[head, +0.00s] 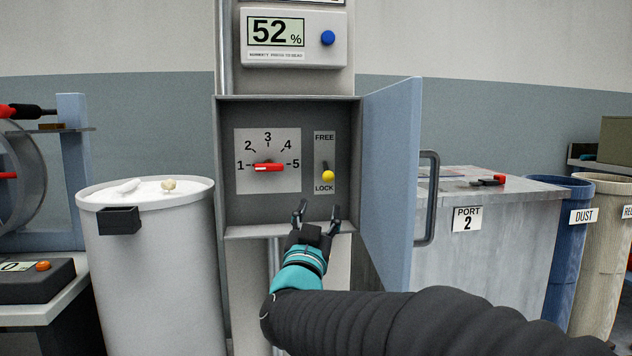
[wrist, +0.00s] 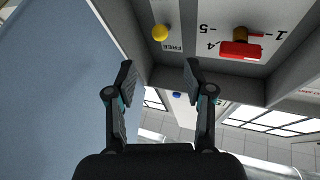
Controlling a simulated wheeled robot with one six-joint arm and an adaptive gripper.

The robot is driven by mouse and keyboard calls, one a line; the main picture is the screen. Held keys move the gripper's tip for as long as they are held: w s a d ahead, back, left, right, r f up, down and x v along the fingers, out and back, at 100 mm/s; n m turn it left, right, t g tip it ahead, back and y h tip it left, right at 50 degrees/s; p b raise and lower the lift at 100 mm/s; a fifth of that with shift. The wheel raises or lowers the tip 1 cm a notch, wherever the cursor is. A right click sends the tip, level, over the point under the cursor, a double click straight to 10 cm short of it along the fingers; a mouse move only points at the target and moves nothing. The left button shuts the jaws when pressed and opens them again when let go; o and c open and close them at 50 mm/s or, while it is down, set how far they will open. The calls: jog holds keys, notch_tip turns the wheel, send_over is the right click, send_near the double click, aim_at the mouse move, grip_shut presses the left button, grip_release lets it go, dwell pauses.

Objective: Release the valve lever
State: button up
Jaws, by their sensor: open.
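The red valve lever (head: 268,167) sits on a dial plate (head: 250,182) marked 1 to 5 inside an open wall box. It lies about level, across the line between 1 and 5; it also shows in the wrist view (wrist: 240,50). Right of it, a slider with a yellow knob (head: 328,175) stands at the LOCK end of a FREE/LOCK strip (head: 325,142). The knob shows in the wrist view (wrist: 160,32) beyond the fingertips. My gripper (head: 318,209) is open and empty, below the knob at the box's lower edge; its fingers spread in the wrist view (wrist: 158,72).
The box's blue door (head: 392,180) stands open to the right of my gripper, with a dark handle (head: 430,198). A white drum (head: 150,260) stands left. A humidity display (head: 293,38) hangs above. A grey cabinet (head: 500,250) marked PORT 2 stands right.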

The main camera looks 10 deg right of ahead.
aim_at(327, 179)
jog(key=p+x, duration=0.1)
jog(key=x, duration=1.2)
jog(key=shift+w, duration=0.1)
grip_shut()
